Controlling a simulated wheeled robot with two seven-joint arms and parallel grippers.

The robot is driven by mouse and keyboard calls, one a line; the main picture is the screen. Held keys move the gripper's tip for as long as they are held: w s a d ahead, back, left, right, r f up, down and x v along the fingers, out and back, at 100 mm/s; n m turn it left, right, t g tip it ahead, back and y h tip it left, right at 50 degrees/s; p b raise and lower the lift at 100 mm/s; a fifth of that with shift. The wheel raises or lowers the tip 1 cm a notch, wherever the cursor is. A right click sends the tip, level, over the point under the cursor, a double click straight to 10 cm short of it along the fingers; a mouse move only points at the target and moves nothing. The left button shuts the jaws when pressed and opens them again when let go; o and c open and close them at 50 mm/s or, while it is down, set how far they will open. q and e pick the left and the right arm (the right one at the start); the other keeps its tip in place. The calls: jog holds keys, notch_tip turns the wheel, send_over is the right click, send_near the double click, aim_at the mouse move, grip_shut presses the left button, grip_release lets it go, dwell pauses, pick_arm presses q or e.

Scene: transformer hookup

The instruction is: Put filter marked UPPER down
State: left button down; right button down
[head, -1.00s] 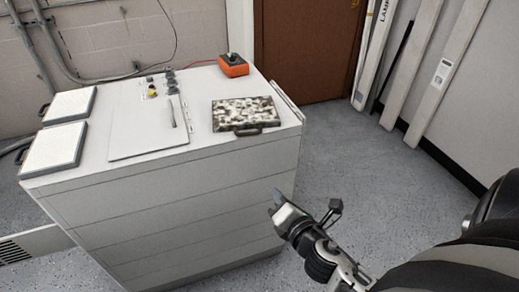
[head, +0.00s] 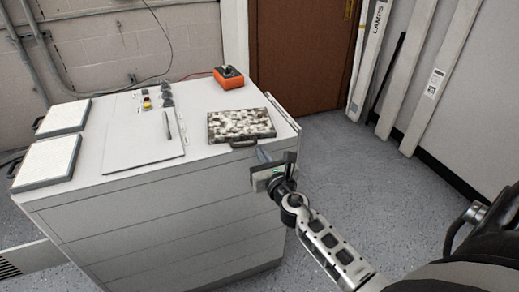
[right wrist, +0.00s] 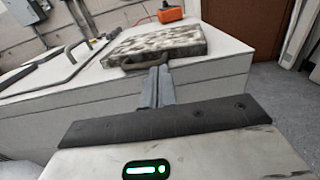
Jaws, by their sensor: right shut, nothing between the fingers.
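A dirty, mottled grey-white filter (head: 240,125) with a dark handle lies flat on the right part of the white cabinet top (head: 205,88). It also shows in the right wrist view (right wrist: 170,40), its handle facing me. Two clean white filters (head: 48,160) (head: 62,117) lie at the cabinet's left edge. I cannot read an UPPER mark on any of them. My right gripper (head: 264,156) is just in front of the dirty filter's handle. In the right wrist view its fingers (right wrist: 158,75) are together and empty, pointing at the handle; contact is unclear. My left gripper is out of view.
An orange box (head: 228,77) stands at the back right of the cabinet top. Knobs (head: 167,92) and a flat panel with a handle (head: 143,148) are in the middle. Long white boxes (head: 370,60) lean on the right wall. The floor right of the cabinet is clear.

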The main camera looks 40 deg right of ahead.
jog(key=shift+x, duration=1.1)
jog(key=shift+b+x, duration=0.4)
jog(key=shift+x, duration=1.15)
jog(key=shift+s, duration=0.15)
send_near(255, 144)
jog(key=v, duration=0.6)
